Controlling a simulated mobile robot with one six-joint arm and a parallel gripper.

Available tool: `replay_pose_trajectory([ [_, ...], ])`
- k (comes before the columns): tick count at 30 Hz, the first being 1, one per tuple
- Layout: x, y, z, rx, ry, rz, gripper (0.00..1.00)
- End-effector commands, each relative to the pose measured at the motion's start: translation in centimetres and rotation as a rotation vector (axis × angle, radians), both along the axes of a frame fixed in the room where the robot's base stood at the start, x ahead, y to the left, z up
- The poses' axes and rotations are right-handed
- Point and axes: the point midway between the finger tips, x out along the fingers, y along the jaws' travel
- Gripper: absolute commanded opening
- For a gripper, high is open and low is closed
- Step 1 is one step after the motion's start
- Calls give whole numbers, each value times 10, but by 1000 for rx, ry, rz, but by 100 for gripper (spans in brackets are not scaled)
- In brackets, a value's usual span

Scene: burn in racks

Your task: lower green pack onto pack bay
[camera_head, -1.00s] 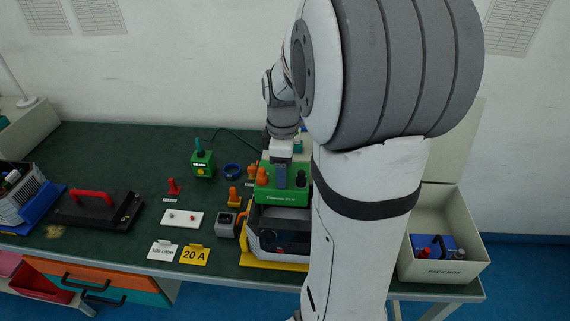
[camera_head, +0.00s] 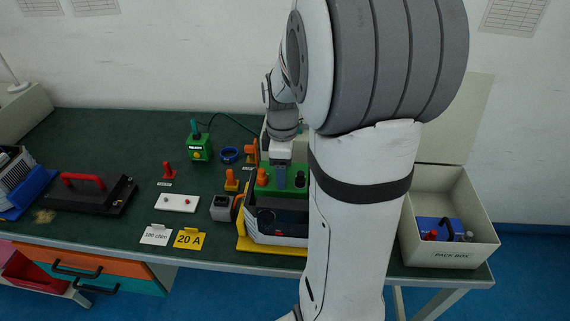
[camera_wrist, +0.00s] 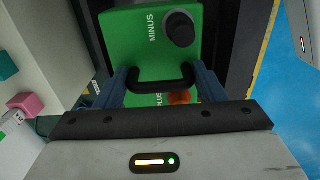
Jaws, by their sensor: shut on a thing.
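The green pack (camera_head: 296,181) sits low at the top of the pack bay (camera_head: 283,238), a grey and black housing on a yellow base. Only its upper part shows, with an orange terminal and a black terminal on top. My gripper (camera_head: 281,178) is shut on the pack's black handle. In the wrist view the gripper (camera_wrist: 163,86) has its blue fingers at both ends of the handle, and the green pack (camera_wrist: 140,48) shows the words MINUS and PLUS. My arm hides the bay's right side. I cannot tell whether the pack touches the bay floor.
A pack box (camera_head: 455,254) stands to the right.

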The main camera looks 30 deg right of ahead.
Motion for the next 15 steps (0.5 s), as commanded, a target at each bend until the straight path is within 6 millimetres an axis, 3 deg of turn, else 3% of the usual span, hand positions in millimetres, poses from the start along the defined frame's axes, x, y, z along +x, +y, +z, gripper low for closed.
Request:
replay_pose_trajectory([
  [15,1,-1,-41,-1,-3,-1,0],
])
